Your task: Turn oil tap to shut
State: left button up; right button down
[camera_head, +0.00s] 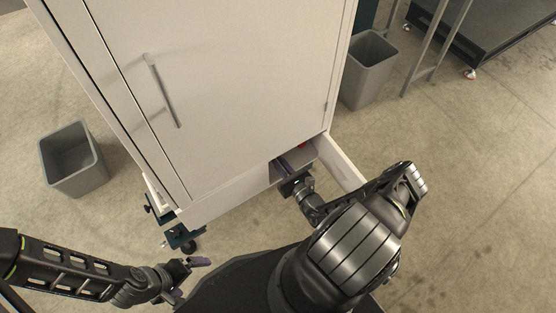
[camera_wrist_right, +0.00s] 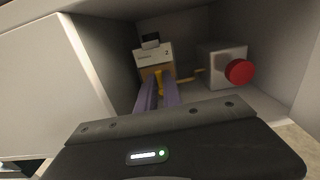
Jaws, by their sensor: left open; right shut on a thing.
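The oil tap appears to be the yellow lever (camera_wrist_right: 159,76) inside the open compartment, below a small white box in the right wrist view. My right gripper (camera_wrist_right: 158,88) reaches into the compartment with its two purple fingers on either side of the lever, shut on it. The fingers hide part of the lever, so its exact angle is hard to tell. In the head view my right gripper (camera_head: 284,170) is at the compartment opening, and the tap cannot be made out. My left gripper (camera_head: 190,268) is open and empty, low in front of the cabinet.
The white cabinet (camera_head: 230,80) has a low compartment door (camera_head: 340,163) standing open at right. Inside, a red round knob (camera_wrist_right: 239,71) sits on a grey box (camera_wrist_right: 212,62), right of the tap. Grey bins stand left (camera_head: 72,160) and right (camera_head: 368,72).

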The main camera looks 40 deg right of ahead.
jog(key=c, duration=1.5)
grip_release()
jog(key=s+p, duration=0.1)
jog(key=s, duration=0.7)
jog(key=shift+w+a, duration=0.1)
jog(key=shift+a, duration=0.05)
